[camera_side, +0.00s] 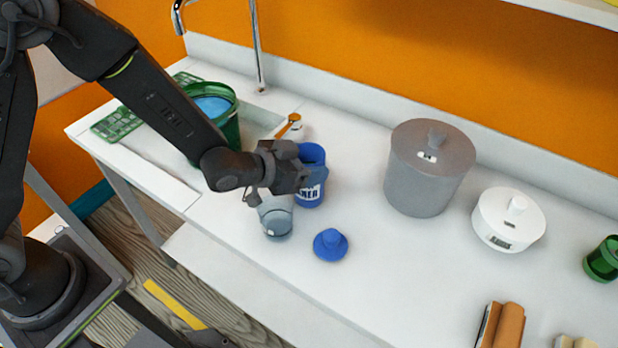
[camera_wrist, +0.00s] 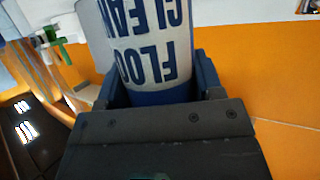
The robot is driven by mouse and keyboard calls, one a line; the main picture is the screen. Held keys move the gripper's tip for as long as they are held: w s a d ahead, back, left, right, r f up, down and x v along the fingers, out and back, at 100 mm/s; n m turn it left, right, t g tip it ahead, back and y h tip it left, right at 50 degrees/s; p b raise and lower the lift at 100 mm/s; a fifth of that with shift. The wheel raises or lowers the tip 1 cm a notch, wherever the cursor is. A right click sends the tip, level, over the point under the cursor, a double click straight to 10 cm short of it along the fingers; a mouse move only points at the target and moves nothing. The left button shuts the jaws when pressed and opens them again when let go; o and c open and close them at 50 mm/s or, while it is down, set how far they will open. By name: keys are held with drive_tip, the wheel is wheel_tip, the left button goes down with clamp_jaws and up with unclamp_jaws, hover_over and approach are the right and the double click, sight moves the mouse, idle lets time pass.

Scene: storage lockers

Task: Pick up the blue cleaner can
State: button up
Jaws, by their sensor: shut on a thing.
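In the wrist view my gripper (camera_wrist: 157,88) has a finger on each side of the can (camera_wrist: 160,97), whose label (camera_wrist: 150,50) shows part of the words "FLOOR CLEANER". I cannot tell whether the can's base touches the counter.
A clear glass jar (camera_side: 277,222) stands close below my gripper. A blue lid-like piece (camera_side: 330,246) lies in front. A green bucket (camera_side: 232,130) stands left, a grey canister (camera_side: 425,180) and white scale-like container (camera_side: 507,222) right. The counter between is clear.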

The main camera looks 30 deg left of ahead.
drive_tip(key=shift+r, duration=0.2)
drive_tip(key=shift+r, duration=1.45)
drive_tip(key=a+r, duration=0.7)
drive_tip(key=a, duration=0.4)
drive_tip(key=m+g+h, duration=0.7)
drive_tip(key=m+g, duration=0.5)
hover_over(315, 145)
drive_tip(key=w, duration=0.1)
drive_tip(key=f, duration=0.1)
drive_tip(key=shift+s+d+f+m+g+y, duration=0.15)
drive_tip(key=shift+s+f+m+g, duration=0.1)
drive_tip(key=shift+f+m+g, duration=0.75)
drive_tip(key=shift+s+d+f+m+g+y, duration=0.1)
drive_tip(key=shift+s+f+m+g+y, duration=0.15)
drive_tip(key=shift+f+m+g, duration=0.75)
drive_tip(key=shift+s+d+f+m+g+y, duration=0.1)
drive_tip(key=shift+s+f+m+g, duration=0.2)
drive_tip(key=shift+f+m+g, duration=0.65)
drive_tip(key=shift+s, duration=0.1)
